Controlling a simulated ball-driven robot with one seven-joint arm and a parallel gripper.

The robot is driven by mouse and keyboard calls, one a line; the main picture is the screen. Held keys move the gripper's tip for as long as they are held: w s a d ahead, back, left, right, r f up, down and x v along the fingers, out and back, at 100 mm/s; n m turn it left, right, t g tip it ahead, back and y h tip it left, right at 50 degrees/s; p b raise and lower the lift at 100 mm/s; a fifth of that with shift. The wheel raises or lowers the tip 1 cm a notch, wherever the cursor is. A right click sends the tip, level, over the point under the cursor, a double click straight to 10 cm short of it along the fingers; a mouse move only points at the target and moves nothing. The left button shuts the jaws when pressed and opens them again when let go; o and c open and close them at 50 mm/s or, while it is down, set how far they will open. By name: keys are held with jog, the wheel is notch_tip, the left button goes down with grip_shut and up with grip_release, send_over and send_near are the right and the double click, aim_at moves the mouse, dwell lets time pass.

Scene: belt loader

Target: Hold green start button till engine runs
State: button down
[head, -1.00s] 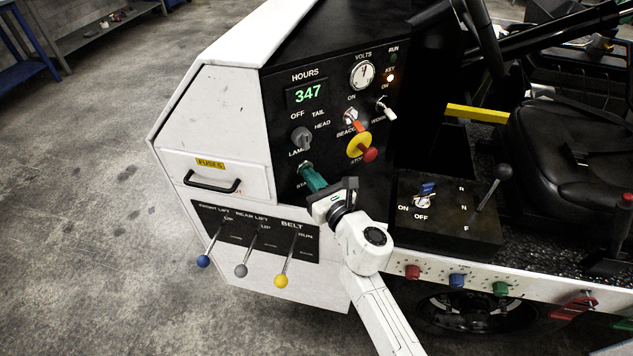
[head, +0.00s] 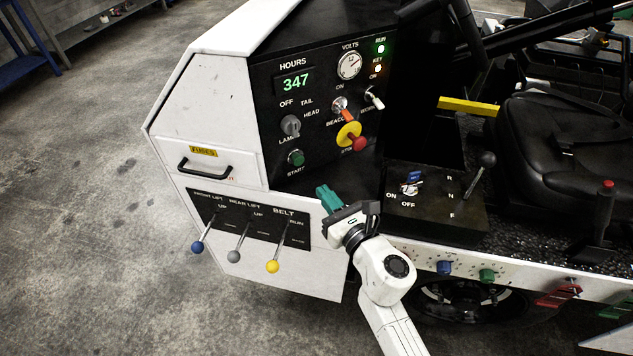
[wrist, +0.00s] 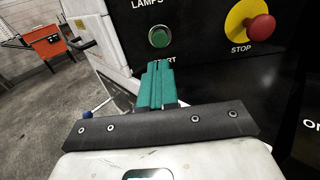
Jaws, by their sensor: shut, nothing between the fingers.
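The green start button (head: 296,158) sits on the black panel above the START label, uncovered. It also shows in the wrist view (wrist: 159,37), just beyond my fingertips. My gripper (head: 325,192), with teal fingers, is shut and empty, below and right of the button and apart from it. The fingers show in the wrist view (wrist: 157,68) too. The RUN lamp (head: 381,48) glows green at the panel's top right. The KEY ON lamp (head: 378,68) is lit pale. The volts gauge (head: 349,66) is beside the hours display (head: 295,83), which reads 347.
The red stop knob on a yellow disc (head: 350,138) is right of the start button. The grey lamps knob (head: 290,125) is above it. Belt and lift levers with a yellow knob (head: 272,267) stick out below left. Open floor lies left.

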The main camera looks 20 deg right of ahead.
jog(key=shift+s+d, duration=0.15)
jog(key=shift+s, duration=0.7)
jog(key=shift+s+d, duration=0.1)
jog(key=shift+s, duration=0.7)
jog(key=s+d+m+g+h, duration=0.1)
jog(key=s+d+m+h, duration=0.3)
jog(key=d+m+h, duration=0.55)
jog(key=s+d+f+m+g, duration=0.5)
jog(key=s+d+m+g, duration=0.15)
jog(key=m, duration=0.95)
jog(key=s+a+f+m+g+y, duration=0.3)
jog(key=s+m, duration=0.3)
jog(key=s, duration=0.3)
jog(key=s+a+f+m+g+y, duration=0.3)
jog(key=s+a+f+m+g, duration=0.1)
jog(key=s, duration=0.6)
jog(key=a+m+g, duration=0.1)
jog(key=m+g, duration=0.1)
jog(key=m, duration=0.1)
jog(key=shift+s+a+f, duration=0.15)
jog(key=shift+a+f, duration=0.1)
jog(key=shift+f, duration=0.1)
